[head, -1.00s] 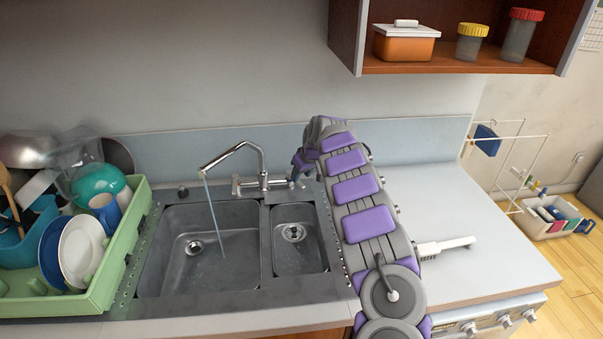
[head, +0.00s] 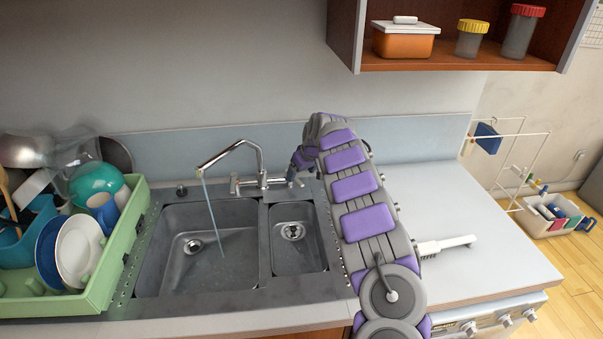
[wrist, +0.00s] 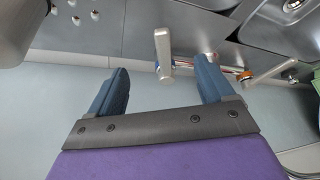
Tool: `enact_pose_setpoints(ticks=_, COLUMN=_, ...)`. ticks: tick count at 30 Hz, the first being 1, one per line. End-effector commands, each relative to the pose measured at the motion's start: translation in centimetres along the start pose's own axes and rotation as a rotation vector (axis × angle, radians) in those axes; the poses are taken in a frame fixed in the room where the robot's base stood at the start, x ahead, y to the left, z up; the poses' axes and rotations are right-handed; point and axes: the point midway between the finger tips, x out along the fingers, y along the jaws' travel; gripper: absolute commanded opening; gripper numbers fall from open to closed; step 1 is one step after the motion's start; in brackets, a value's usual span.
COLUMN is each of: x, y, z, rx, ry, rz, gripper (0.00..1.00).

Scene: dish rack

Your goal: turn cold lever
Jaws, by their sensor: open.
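The chrome faucet (head: 262,165) stands behind the sink, and water runs from its spout into the left basin. It has a lever at each end; the left lever is (head: 234,184) clear of my gripper. My gripper (head: 298,165) is at the faucet's right end, partly hiding the right lever. In the wrist view my gripper (wrist: 163,68) is open, with its two blue fingers apart. A silver lever (wrist: 163,50) stands between and slightly beyond the fingertips, with no clear contact. I cannot read which lever is marked cold.
A green dish rack (head: 115,250) with plates, cups and bowls stands left of the sink (head: 150,290). A shelf cabinet (head: 430,62) hangs above right. The counter (head: 480,235) right of my arm is mostly clear.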

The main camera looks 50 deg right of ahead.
Motion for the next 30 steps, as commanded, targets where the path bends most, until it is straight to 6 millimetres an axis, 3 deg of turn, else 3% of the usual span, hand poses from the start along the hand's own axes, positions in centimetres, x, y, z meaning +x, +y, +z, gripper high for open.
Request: enact_pose_setpoints(ticks=30, x=-2.7, y=-0.2, z=0.4, rx=0.001, ry=-0.002, rz=0.001, gripper=0.82)
